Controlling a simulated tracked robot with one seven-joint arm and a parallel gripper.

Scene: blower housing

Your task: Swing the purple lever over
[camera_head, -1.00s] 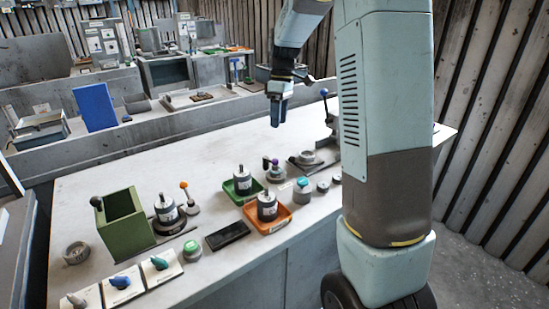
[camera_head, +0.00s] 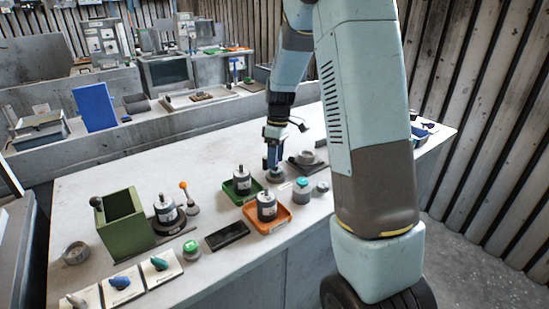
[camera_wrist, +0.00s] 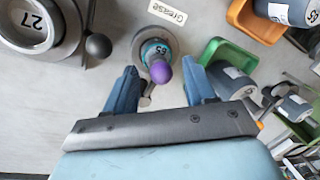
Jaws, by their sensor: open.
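The purple lever's round knob (camera_wrist: 160,72) shows in the wrist view, in front of a teal numbered cap on a round grey base (camera_wrist: 152,42). In the head view my gripper is in front of the knob, and only part of the grey base (camera_head: 276,178) shows below it. My gripper (camera_head: 272,165) points down over this lever. In the wrist view my gripper (camera_wrist: 159,68) has its blue fingers apart, one on each side of the knob. I cannot tell whether either finger touches it.
A "Grease" label (camera_wrist: 167,12) lies beside the base. A green tray (camera_head: 230,189) and an orange tray (camera_head: 284,220) hold dark cylinders close by. A round fixture marked 27 (camera_wrist: 62,30) with a dark ball knob (camera_wrist: 98,46) is on the other side.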

